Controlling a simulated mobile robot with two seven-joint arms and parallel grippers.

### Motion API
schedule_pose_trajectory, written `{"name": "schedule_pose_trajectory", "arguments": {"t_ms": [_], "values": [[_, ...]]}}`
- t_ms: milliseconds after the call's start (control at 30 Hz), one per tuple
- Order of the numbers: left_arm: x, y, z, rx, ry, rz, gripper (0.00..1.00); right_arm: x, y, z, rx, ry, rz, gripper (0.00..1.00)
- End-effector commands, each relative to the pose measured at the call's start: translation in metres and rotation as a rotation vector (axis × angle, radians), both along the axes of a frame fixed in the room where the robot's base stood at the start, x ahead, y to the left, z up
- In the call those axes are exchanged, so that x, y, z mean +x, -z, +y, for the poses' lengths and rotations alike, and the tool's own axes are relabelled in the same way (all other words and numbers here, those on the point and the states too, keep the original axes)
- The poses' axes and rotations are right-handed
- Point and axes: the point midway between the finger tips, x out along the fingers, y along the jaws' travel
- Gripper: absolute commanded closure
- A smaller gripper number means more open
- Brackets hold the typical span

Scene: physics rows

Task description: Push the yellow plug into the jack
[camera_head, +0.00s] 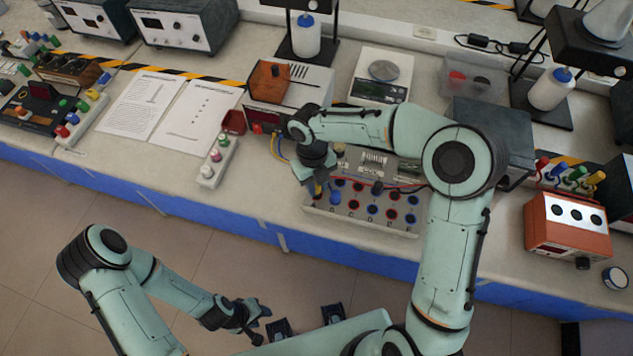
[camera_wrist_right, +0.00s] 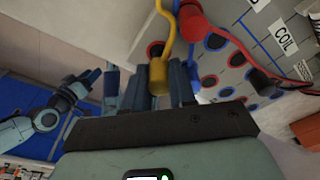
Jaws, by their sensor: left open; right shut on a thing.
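The yellow plug (camera_wrist_right: 158,76) is between the fingers of my right gripper (camera_wrist_right: 160,90), with its yellow cable (camera_wrist_right: 164,30) rising from it. In the head view my right gripper (camera_head: 318,185) is at the left end of the white jack board (camera_head: 385,229), and the wrist hides most of the plug. The board has rows of red and blue-rimmed jacks, and shows in the right wrist view (camera_wrist_right: 232,32). I cannot tell which jack the plug faces or whether it touches one. My left gripper (camera_head: 258,325) is open and empty, low in front of the bench.
A red plug (camera_wrist_right: 198,24) with a red cable stands on the board close to the yellow plug. A white plug strip (camera_head: 208,176) lies left of the board. An orange box (camera_head: 567,232) stands at right.

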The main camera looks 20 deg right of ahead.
Motion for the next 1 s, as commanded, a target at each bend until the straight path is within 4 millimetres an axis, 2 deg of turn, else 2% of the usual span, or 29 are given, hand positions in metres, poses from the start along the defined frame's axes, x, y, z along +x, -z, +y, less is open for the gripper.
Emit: {"name": "schedule_pose_trajectory", "arguments": {"t_ms": [1000], "values": [[0.0032, -0.0048, 0.0, 0.0, 0.0, -0.003, 0.57, 0.0, 0.0035, 0.0001, 0.0, 0.0, 0.0, 1.0]]}}
